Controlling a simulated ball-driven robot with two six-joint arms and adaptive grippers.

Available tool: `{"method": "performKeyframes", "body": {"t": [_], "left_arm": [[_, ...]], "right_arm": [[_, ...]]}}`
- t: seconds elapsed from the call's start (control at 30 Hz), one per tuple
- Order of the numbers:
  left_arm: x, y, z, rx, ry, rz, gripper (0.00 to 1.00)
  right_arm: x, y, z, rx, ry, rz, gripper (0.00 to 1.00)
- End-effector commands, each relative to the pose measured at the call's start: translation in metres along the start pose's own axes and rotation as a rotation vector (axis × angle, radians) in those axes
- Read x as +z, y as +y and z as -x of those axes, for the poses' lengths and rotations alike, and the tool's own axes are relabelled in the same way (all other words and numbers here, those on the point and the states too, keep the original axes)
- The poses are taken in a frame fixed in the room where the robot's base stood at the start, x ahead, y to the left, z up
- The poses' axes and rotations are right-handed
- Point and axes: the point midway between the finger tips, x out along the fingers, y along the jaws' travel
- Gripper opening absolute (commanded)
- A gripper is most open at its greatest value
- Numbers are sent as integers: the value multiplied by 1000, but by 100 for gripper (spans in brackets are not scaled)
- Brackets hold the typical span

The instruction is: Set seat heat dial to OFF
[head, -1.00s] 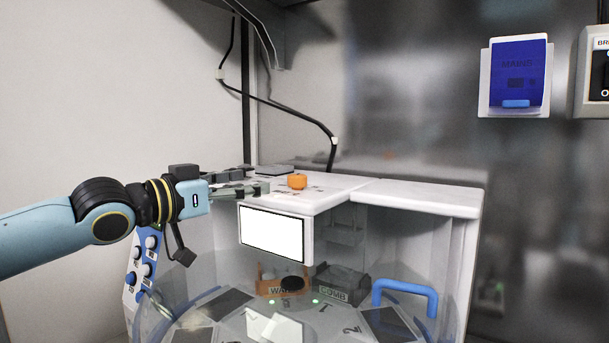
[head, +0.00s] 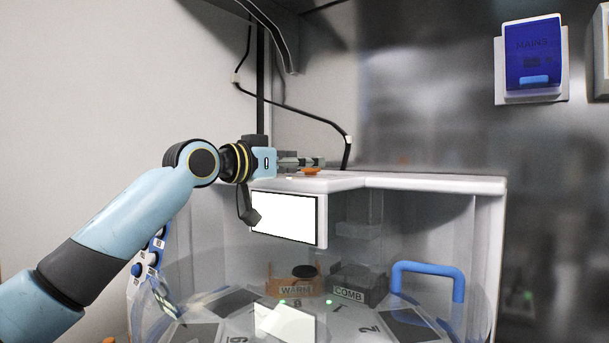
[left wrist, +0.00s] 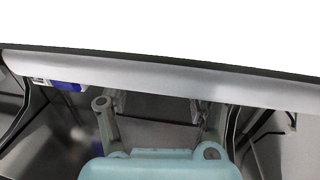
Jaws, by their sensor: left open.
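An orange dial (head: 311,171) sits on the white top of the cabinet (head: 430,183). I see it almost edge-on, so its pointer and any markings cannot be read. My left gripper (head: 316,161) reaches in from the left with its fingers level, just above the dial in the picture. Whether it touches the dial I cannot tell. In the left wrist view the fingers of my left gripper (left wrist: 158,106) stand apart with nothing seen between them; the dial is not visible there. My right gripper is not in view.
A lit white screen (head: 284,219) is on the cabinet front. Below are an orange WARM bin (head: 288,288), a dark COMB bin (head: 352,296) and a blue handle (head: 428,267). A blue MAINS box (head: 533,55) hangs on the back wall. A knob panel (head: 147,262) is at left.

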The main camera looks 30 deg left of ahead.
Motion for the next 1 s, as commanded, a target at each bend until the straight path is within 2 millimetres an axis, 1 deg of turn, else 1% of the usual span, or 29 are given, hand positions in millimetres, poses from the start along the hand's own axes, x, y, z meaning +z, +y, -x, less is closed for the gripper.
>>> {"method": "performKeyframes", "body": {"t": [0.03, 0.13, 0.4, 0.47, 0.83, 1.0], "left_arm": [[0, 0, -5, 1, 2, 1, 61], [-1, 1, -10, 2, 1, 0, 61], [-1, 1, -11, 2, 0, -2, 61], [-1, 1, -11, 1, 0, -2, 54], [0, 1, -11, 1, 0, -1, 6], [-2, 1, -11, -6, 0, 1, 5]], "right_arm": [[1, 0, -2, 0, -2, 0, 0], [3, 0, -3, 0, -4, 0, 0], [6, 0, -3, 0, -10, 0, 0], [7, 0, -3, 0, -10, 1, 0], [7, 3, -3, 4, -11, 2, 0], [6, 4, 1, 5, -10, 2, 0]]}}
